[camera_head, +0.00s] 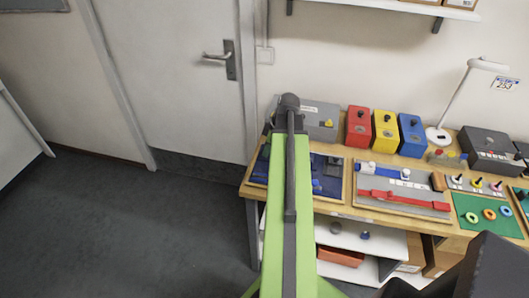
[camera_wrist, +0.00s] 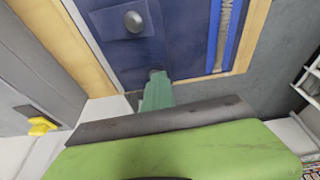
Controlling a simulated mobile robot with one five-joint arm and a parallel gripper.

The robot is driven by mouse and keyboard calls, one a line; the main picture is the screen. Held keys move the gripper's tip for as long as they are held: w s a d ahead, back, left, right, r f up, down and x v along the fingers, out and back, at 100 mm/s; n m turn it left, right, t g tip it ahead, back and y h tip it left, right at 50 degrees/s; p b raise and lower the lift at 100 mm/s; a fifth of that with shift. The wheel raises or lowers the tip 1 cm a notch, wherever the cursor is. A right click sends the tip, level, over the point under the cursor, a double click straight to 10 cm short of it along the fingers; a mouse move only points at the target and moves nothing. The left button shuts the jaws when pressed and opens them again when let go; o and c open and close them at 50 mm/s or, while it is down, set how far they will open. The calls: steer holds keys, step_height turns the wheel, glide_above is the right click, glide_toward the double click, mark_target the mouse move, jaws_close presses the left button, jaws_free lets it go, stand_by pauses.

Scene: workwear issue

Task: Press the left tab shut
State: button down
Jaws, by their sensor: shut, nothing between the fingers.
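A dark blue panel in a wooden frame lies on the bench; in the head view its right part (camera_head: 327,187) shows beside my arm. In the wrist view the blue panel (camera_wrist: 188,35) fills the top. A blue tab (camera_wrist: 108,22) with a round grey stud (camera_wrist: 133,20) lies at its upper left. I cannot tell whether this tab is seated or loose. My gripper (camera_wrist: 157,78) shows as shut, green fingertips at the panel's near edge, below the stud in the picture and apart from it. A small dark round spot at the tips is partly hidden. My arm hides the gripper in the head view.
A beige cord strip (camera_wrist: 224,35) runs between blue bands on the panel's right. A board with a red strap (camera_head: 405,200) lies to the right. Red (camera_head: 359,127), yellow (camera_head: 385,130) and blue boxes (camera_head: 412,135) stand behind. Floor left of the bench is clear.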

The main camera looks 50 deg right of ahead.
steer(key=shift+s+d+r, duration=0.1)
steer(key=shift+r, duration=0.05)
steer(key=shift+r+p, duration=0.75)
steer(key=shift+p, duration=0.05)
steer(key=shift+r, duration=0.1)
steer(key=shift+r+p, duration=0.3)
steer(key=shift+p, duration=0.15)
steer(key=a+p+v, duration=0.1)
steer(key=p+v, duration=1.1)
steer(key=v, duration=0.1)
steer(key=shift+a, duration=0.55)
steer(key=shift+s, duration=0.1)
